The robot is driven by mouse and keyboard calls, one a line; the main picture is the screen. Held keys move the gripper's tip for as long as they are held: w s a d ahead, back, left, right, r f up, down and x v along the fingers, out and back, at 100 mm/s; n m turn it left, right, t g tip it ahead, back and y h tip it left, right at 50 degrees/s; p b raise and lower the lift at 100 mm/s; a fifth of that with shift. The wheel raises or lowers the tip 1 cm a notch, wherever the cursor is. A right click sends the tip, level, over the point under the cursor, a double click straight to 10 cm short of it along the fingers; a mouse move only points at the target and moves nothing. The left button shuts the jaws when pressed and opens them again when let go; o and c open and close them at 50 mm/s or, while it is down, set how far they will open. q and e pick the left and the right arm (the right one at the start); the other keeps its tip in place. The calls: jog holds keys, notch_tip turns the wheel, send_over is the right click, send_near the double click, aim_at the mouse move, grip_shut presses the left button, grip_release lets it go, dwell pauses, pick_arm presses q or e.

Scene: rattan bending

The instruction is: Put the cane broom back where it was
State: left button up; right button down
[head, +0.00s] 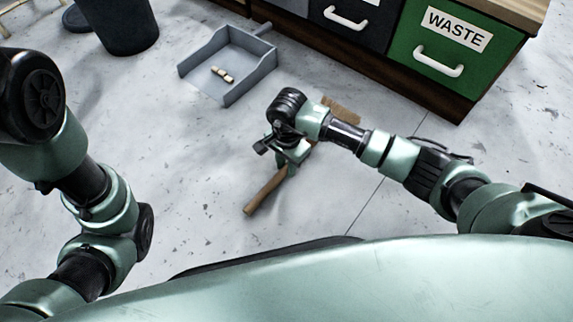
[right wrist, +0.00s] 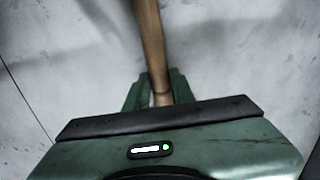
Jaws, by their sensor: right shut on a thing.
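The cane broom shows in the head view in front of the cabinets, with its brown wooden handle (head: 263,194) slanting down to the left. Its tan bristle head (head: 343,107) shows beyond my right arm; the middle part is hidden by the arm and gripper. My right gripper (head: 292,165) is shut on the handle. The right wrist view shows the handle (right wrist: 151,45) running up from between the fingers (right wrist: 160,95). Whether the broom touches the floor is hard to tell. My left arm is at the left, its gripper out of the picture.
A grey dustpan (head: 258,83) lies on the floor, with small pale cane pieces (head: 222,74) in it. A green WASTE drawer (head: 455,70) and a dark drawer (head: 350,35) stand at the back right. A black bin (head: 128,30) is at the back left. The concrete floor around the broom is clear.

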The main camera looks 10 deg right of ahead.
jog(key=c, duration=1.2)
grip_release()
jog(key=shift+f, duration=0.1)
notch_tip(320, 180, up, 12)
jog(key=p, duration=0.9)
jog(key=shift+d, duration=0.1)
